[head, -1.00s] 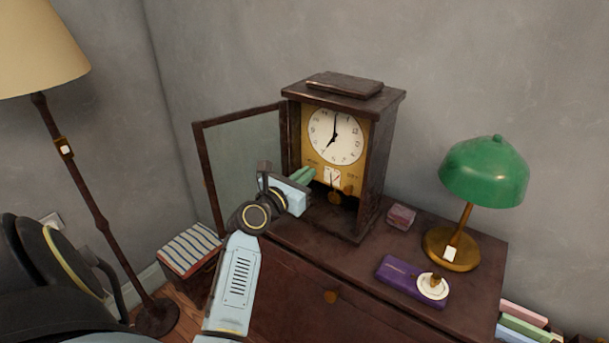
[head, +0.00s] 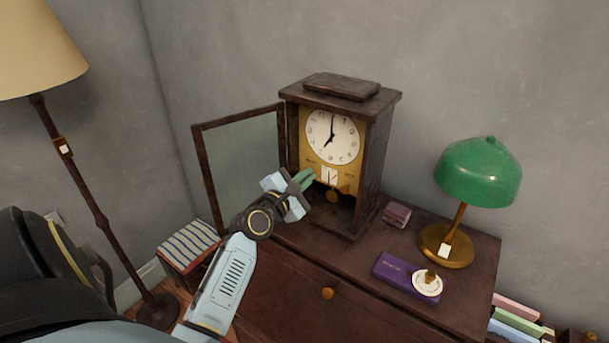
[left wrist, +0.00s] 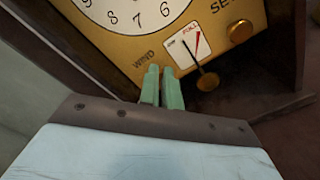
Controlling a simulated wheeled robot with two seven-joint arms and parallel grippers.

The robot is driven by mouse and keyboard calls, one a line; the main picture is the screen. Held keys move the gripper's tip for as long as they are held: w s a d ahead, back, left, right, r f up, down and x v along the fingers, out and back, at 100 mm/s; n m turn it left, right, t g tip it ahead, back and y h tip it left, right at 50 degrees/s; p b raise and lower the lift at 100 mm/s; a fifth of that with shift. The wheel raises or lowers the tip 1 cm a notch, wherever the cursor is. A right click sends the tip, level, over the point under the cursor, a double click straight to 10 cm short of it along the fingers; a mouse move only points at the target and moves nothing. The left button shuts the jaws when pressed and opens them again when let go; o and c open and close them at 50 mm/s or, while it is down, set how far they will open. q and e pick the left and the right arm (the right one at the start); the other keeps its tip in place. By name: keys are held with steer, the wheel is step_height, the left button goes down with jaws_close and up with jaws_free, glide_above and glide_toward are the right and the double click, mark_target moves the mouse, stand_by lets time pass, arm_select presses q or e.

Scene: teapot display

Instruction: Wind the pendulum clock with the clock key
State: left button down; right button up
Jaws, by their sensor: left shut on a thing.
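The pendulum clock (head: 345,145) stands upright on the cabinet, its glass door (head: 240,160) swung open to the left. In the left wrist view its gold face (left wrist: 125,50) shows the word WIND, a small gauge (left wrist: 187,47) marked FULL, a brass knob (left wrist: 241,31) and the pendulum bob (left wrist: 208,82). My left gripper (head: 307,178) is at the lower left of the face, its green fingers (left wrist: 162,88) close together just below WIND. It is shut on the clock key, which the fingers hide. My right gripper is not in view.
The cabinet top (head: 360,262) holds a purple box (head: 392,272), a small white-and-gold item (head: 428,284), a small dark red box (head: 397,213) and a green lamp (head: 478,172). A floor lamp (head: 88,190) and striped stool (head: 188,243) stand left.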

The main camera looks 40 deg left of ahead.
arm_select(q)
steer(key=m, duration=0.6)
steer(key=f+m+p, duration=0.1)
steer(key=m, duration=0.3)
steer(key=shift+d, duration=0.15)
stand_by(0.5)
steer(key=c, duration=1.6)
jaws_free()
steer(key=s+d+b, duration=0.1)
steer(key=s, duration=1.2)
steer(key=shift+s+d, duration=0.15)
steer(key=shift+d, duration=0.1)
steer(key=shift+d+f, duration=0.1)
